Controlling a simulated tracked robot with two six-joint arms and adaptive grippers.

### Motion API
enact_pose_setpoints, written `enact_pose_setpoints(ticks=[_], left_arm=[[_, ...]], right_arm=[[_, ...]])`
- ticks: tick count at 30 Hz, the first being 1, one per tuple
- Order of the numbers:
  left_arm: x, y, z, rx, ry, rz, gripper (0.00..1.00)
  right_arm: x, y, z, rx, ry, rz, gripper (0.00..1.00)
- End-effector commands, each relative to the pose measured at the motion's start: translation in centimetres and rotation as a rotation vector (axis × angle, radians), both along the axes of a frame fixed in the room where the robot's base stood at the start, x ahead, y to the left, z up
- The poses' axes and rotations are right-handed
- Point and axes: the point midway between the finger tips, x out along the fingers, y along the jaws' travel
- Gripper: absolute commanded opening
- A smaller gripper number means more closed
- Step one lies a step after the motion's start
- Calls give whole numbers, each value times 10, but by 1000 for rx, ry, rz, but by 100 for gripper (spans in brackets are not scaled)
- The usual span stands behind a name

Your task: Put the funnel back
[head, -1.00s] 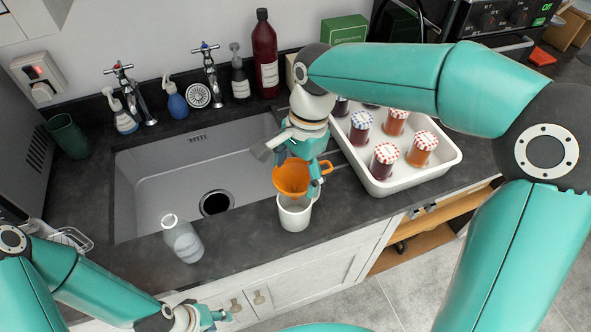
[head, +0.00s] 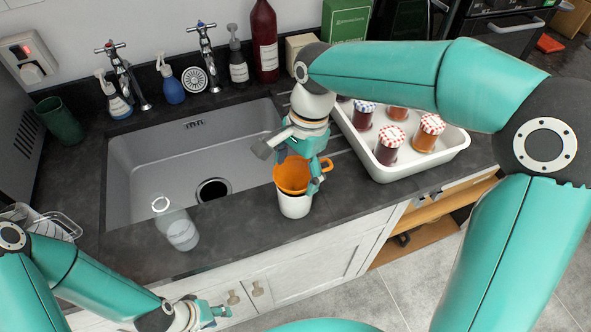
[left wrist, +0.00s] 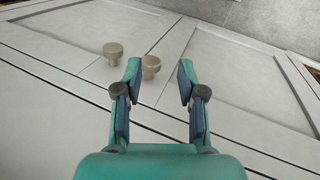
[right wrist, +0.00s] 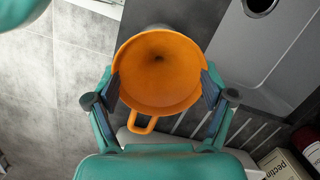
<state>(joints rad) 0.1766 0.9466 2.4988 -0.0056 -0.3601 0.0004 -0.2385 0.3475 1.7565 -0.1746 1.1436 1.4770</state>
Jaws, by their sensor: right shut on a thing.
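The orange funnel (head: 291,176) has a wide cone and a side handle. It is upright at the mouth of a white mug (head: 295,206) on the counter's front strip; its spout is hidden, and I cannot tell whether it rests on the rim. My right gripper (head: 300,158) holds the funnel from above. In the right wrist view its fingers are on opposite sides of the funnel's cone (right wrist: 158,75), with the handle towards the palm. My left gripper (head: 214,314) is low in front of the cabinet doors; the left wrist view shows it open and empty (left wrist: 158,80).
A clear bottle (head: 180,232) stands left of the mug, near the front edge. The grey sink (head: 140,165) lies behind. A white tray (head: 400,171) of lidded jars stands at right. A green tumbler (head: 58,120) and soap bottles line the back.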

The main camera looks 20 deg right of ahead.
Motion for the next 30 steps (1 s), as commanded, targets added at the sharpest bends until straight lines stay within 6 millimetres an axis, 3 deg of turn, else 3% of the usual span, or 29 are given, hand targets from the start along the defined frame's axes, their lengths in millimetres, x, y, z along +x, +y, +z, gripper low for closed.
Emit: enact_pose_setpoints(ticks=[15, 16, 18, 30], left_arm=[[0, 0, -7, 0, 0, 0, 40], [0, 0, -6, 0, 0, 0, 40], [0, 0, -6, 0, 0, 0, 40], [0, 0, -6, 0, 0, 0, 40]], right_arm=[[0, 0, -10, 0, 0, -1, 54], [0, 0, -9, 0, -1, -1, 87], [0, 0, -9, 0, -1, -1, 99], [0, -1, -7, 0, -1, -1, 100]])
